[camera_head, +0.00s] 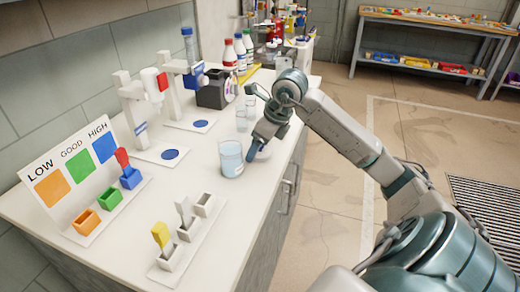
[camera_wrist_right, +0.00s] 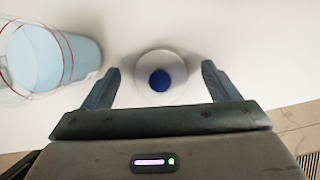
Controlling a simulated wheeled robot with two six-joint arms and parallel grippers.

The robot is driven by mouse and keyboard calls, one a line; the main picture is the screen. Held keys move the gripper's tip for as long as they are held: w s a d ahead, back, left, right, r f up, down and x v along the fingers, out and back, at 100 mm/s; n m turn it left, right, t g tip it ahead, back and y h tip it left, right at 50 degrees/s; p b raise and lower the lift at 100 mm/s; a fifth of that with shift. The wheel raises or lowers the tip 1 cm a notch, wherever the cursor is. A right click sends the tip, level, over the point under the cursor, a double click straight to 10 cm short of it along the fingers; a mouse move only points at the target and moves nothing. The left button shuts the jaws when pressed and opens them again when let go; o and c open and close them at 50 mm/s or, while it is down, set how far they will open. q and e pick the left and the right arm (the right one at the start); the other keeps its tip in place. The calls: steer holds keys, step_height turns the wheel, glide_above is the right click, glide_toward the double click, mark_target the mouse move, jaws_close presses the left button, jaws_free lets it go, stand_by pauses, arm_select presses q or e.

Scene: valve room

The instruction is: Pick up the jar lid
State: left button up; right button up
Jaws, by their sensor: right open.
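The jar lid (camera_wrist_right: 143,63) is a pale round disc with a dark blue knob (camera_wrist_right: 160,80) in its middle, lying on the white counter in the right wrist view. My right gripper (camera_wrist_right: 160,72) is open, with one finger on each side of the lid and a gap on both sides. In the head view my right gripper (camera_head: 257,149) points down at the counter's right edge and mostly hides the lid. A clear jar with light blue liquid (camera_head: 231,160) stands just left of it; it also shows in the right wrist view (camera_wrist_right: 48,58). My left gripper is not in view.
More clear glasses (camera_head: 242,120) stand behind the gripper. A LOW/GOOD/HIGH board (camera_head: 72,165) with coloured holders is at the left. A white rack (camera_head: 187,240) with upright pieces is at the front. Two white stands (camera_head: 150,150) are along the wall.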

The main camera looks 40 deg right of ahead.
steer(key=shift+f, duration=0.2)
steer(key=c, duration=1.1)
steer(key=shift+o, duration=0.2)
steer(key=shift+r, duration=0.15)
